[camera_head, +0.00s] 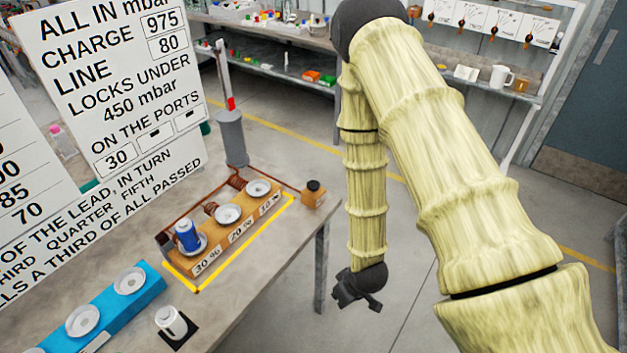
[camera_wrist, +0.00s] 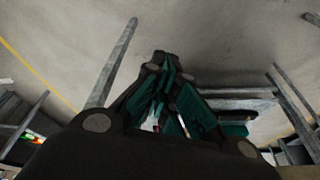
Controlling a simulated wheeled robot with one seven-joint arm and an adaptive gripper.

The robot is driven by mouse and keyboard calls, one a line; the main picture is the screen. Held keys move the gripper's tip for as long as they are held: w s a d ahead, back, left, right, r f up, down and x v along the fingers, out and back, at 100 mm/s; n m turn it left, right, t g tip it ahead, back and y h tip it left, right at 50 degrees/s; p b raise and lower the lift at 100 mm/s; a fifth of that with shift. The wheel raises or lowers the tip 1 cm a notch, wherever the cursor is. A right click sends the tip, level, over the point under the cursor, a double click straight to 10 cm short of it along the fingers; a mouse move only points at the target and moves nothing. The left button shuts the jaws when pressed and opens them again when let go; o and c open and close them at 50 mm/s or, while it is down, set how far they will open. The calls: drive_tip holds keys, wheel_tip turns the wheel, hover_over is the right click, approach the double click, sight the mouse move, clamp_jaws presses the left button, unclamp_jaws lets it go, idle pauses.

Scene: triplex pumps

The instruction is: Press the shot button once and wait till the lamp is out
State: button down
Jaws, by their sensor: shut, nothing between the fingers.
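A small brown box with a dark round knob on top (camera_head: 313,194) stands at the right end of the bench; it may be the shot button, but I cannot be sure. I cannot make out a lit lamp. My gripper (camera_head: 357,297) hangs over the floor to the right of the bench, apart from it and pointing down. In the wrist view its fingers (camera_wrist: 165,62) come together with nothing seen between them.
An orange block (camera_head: 225,235) labelled 30, 20 and 10 % bears white round ports, one with a blue cylinder (camera_head: 187,236). A grey post (camera_head: 231,137), a blue block (camera_head: 104,312) and a white cylinder (camera_head: 171,321) share the bench. Open floor lies right.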

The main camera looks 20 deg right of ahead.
drive_tip(key=w+r+n+t+y, duration=0.1)
drive_tip(key=w+r+n+t, duration=0.15)
drive_tip(key=w+r, duration=0.55)
drive_tip(key=w+r+n+t, duration=0.1)
drive_tip(key=w+r+n, duration=0.3)
drive_tip(key=w, duration=0.7)
wheel_tip(320, 180, up, 17)
drive_tip(key=n+t, duration=0.2)
drive_tip(key=n, duration=0.1)
hover_over(310, 185)
drive_tip(key=shift+s+d+y, duration=0.1)
drive_tip(key=shift+y, duration=0.2)
drive_tip(key=shift+f+b, duration=3.1)
drive_tip(key=shift+f, duration=1.35)
drive_tip(key=shift+f, duration=0.4)
